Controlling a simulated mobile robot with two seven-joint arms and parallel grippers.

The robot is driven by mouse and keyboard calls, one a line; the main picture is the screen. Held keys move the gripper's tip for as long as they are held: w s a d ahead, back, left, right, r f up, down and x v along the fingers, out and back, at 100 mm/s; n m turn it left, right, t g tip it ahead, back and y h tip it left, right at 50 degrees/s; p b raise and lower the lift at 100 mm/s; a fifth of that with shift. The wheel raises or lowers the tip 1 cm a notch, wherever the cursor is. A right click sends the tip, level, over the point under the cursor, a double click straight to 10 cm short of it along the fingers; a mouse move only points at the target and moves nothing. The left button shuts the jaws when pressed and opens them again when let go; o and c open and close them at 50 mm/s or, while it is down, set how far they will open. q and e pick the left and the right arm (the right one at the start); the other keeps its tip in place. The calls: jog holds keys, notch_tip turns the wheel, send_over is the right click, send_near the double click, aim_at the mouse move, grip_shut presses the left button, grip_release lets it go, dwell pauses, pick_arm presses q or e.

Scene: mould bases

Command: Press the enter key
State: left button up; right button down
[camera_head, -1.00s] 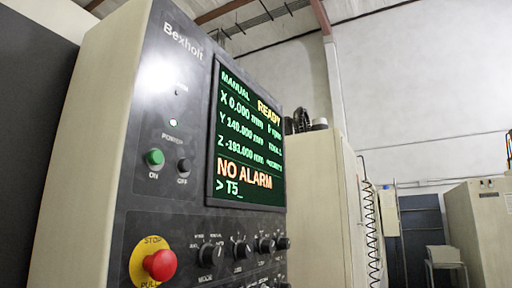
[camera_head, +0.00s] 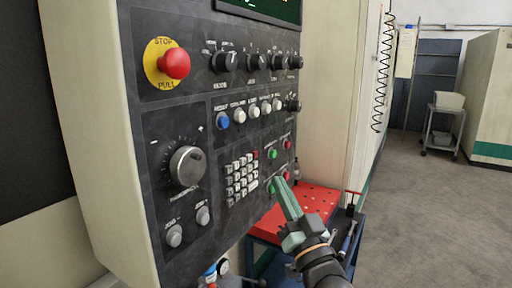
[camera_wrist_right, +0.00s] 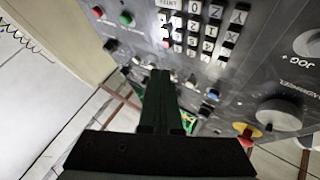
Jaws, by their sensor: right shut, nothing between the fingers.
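The keypad (camera_head: 242,180) is a block of small white keys with one red key at its top right, low on the dark control panel. In the right wrist view the keypad (camera_wrist_right: 205,30) appears upside down. A wide white key (camera_wrist_right: 170,4) at its corner, cut by the frame edge, has lettering too small to read surely; it may be enter. My right gripper (camera_head: 278,182) has green fingers, shut and empty, pointing up at the panel just right of the keypad. Its fingers (camera_wrist_right: 158,78) also show in the wrist view, with no clear contact. My left gripper is out of view.
A red emergency stop (camera_head: 174,64), a row of knobs (camera_head: 252,62), a handwheel (camera_head: 187,166) and red and green buttons (camera_head: 273,154) surround the keypad. A red-topped cart (camera_head: 318,198) stands behind my right gripper. Open floor (camera_head: 430,215) lies at right.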

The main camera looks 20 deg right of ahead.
aim_at(252, 186)
jog(key=s+d+f+m+g+h+p, duration=0.1)
jog(key=d+f+m+g+h+p, duration=0.1)
jog(key=d+f+m+g, duration=0.2)
jog(key=shift+d+f+m, duration=0.15)
jog(key=shift+d+m, duration=0.3)
jog(key=shift+m, duration=0.55)
jog(key=shift+w, duration=0.1)
jog(key=w+a, duration=0.5)
jog(key=w, duration=0.1)
jog(key=shift+w+a+b, duration=0.25)
jog(key=shift+w+b, duration=0.15)
jog(key=shift+b, duration=0.05)
dwell(1.5)
jog(key=shift+w+a, duration=0.2)
jog(key=shift+w, duration=0.1)
